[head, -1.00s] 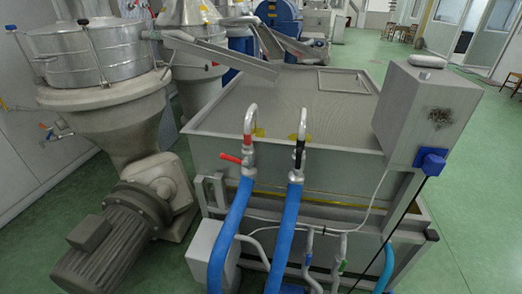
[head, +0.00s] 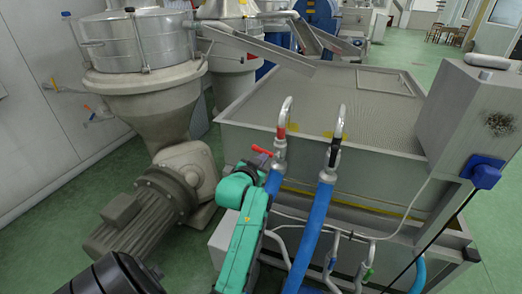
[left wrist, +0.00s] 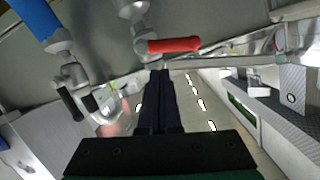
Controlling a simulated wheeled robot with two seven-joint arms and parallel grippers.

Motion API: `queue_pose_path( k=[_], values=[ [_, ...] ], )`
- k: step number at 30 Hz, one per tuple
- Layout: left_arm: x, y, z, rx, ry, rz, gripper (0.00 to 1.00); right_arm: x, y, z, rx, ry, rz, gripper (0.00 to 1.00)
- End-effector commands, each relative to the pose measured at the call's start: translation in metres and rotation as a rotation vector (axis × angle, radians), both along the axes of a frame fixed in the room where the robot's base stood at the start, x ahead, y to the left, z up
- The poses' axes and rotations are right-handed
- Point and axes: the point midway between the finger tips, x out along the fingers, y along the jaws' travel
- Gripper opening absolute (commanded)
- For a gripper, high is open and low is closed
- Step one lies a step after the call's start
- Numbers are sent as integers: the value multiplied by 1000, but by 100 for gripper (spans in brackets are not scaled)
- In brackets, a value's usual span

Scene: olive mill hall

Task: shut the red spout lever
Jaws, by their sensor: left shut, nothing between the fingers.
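The red spout lever (head: 263,150) sticks out to the left from the valve on the left metal spout (head: 283,127), above a blue hose, crosswise to the pipe. In the left wrist view the lever (left wrist: 172,45) points right from its valve. My left gripper (head: 262,162) is just below and beside the lever in the head view. In the left wrist view its dark fingers (left wrist: 160,74) are shut with nothing between them, their tips close to the lever. I cannot tell whether they touch it. My right gripper is not in view.
A second spout with a black lever (head: 334,152) stands close on the right and also shows in the left wrist view (left wrist: 70,104). Blue hoses (head: 309,220) hang below. The steel tank (head: 395,160) is behind. A motor (head: 140,215) stands to the left.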

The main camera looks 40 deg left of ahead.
Motion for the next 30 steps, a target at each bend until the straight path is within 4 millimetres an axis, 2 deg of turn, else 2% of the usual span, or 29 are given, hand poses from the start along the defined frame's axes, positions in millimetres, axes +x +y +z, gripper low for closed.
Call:
queue_pose_path(
  k=[1,3,8,20,24,30],
  values=[
    [-7,8,22,13,-40,24,0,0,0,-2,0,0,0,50],
    [-14,15,39,23,-66,43,0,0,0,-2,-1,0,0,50],
    [-1,21,43,26,-71,45,0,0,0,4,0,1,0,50],
    [78,52,29,24,-70,44,0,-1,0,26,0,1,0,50],
    [63,53,6,24,-66,43,0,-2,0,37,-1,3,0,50],
    [55,53,-8,24,-70,44,0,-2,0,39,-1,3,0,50]
  ],
)
